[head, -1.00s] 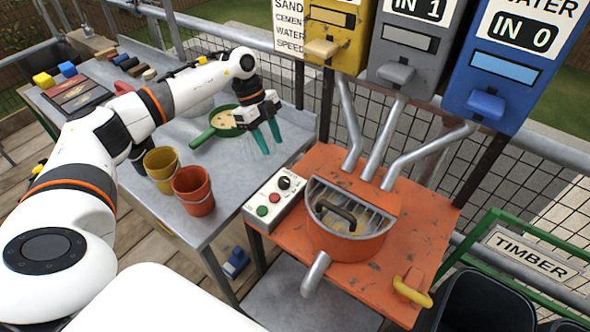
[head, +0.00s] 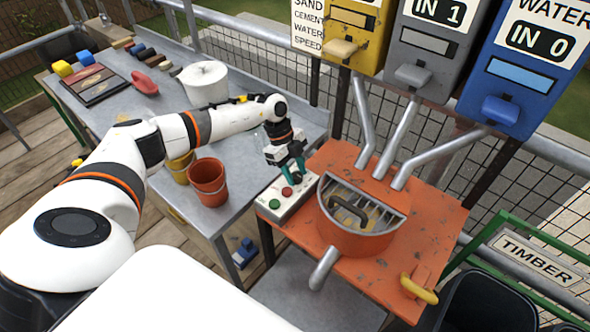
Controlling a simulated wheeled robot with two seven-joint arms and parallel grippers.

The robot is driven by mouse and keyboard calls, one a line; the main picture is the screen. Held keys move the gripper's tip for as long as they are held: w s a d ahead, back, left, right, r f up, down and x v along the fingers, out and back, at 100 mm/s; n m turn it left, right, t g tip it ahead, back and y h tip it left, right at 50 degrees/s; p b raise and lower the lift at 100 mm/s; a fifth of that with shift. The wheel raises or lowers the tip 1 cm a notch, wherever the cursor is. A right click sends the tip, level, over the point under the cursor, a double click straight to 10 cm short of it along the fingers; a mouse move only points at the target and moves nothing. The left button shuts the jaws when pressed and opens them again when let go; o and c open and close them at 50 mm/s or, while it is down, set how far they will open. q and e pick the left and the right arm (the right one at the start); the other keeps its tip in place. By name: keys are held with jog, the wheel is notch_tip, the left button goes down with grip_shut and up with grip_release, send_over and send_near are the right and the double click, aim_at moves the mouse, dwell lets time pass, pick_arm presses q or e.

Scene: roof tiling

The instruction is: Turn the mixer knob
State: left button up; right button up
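The mixer (head: 352,236) is an orange drum with a grated lid, set on an orange stand. Beside it, on the left, is a pale control box (head: 288,200) with a green button (head: 274,204) and a red button (head: 287,191). The dark knob at the box's far end is mostly hidden behind my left gripper. My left gripper (head: 293,174) points down over that end, its teal fingers apart. I cannot tell whether they touch the knob. My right gripper is not in view.
Yellow, grey and blue dispensers (head: 520,70) with chutes stand above the mixer. An orange bucket (head: 208,182) and a yellow bucket (head: 180,166) stand on the grey table left of the box. A white pot (head: 204,84) is farther back. A green TIMBER rack (head: 535,262) is at right.

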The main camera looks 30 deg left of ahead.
pick_arm(q)
jog(key=c, duration=0.7)
jog(key=shift+m, duration=0.4)
jog(key=m+b, duration=0.1)
jog(key=m+g+b, duration=0.1)
jog(key=m, duration=0.1)
jog(key=shift+w+m+g, duration=0.2)
jog(key=shift+m+g, duration=0.1)
jog(key=shift+d+m+g+y+b, duration=0.1)
jog(key=shift+m+g+y+b, duration=0.35)
jog(key=shift+m, duration=0.7)
jog(key=shift+m+g+y+b, duration=0.2)
jog(key=shift+m+b, duration=0.4)
jog(key=shift+m, duration=0.55)
jog(key=shift+r, duration=0.1)
jog(key=o, duration=0.7)
